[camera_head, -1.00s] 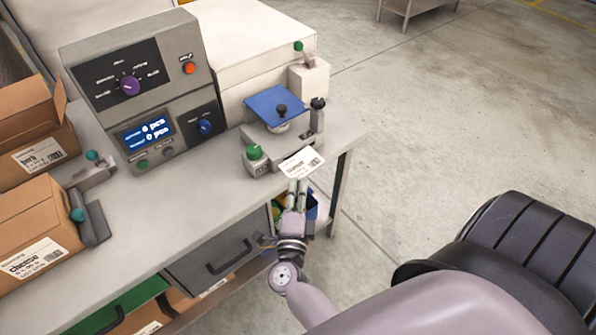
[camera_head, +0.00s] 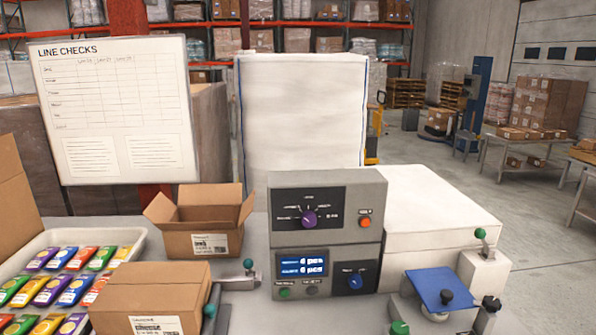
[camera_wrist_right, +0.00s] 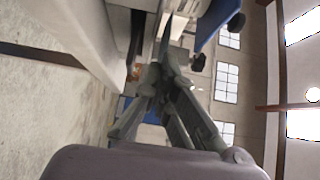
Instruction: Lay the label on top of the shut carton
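The shut carton (camera_head: 152,290), brown with a printed label on its front face, stands at the lower left of the head view with its top bare. Neither gripper is in the head view. In the right wrist view, the fingers of my right gripper (camera_wrist_right: 160,72) converge toward their tips by the bench edge. I cannot tell whether they are fully shut or hold anything. The loose white label is not in the head view now, and I cannot make it out surely in the wrist view.
An open carton (camera_head: 200,222) stands behind the shut one. A white tray (camera_head: 140,236) of coloured packets is at left. The grey weigher console (camera_head: 328,195) and a device with a blue plate (camera_head: 436,284) stand to the right. A teal-knobbed stop (camera_head: 240,280) is beside the carton.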

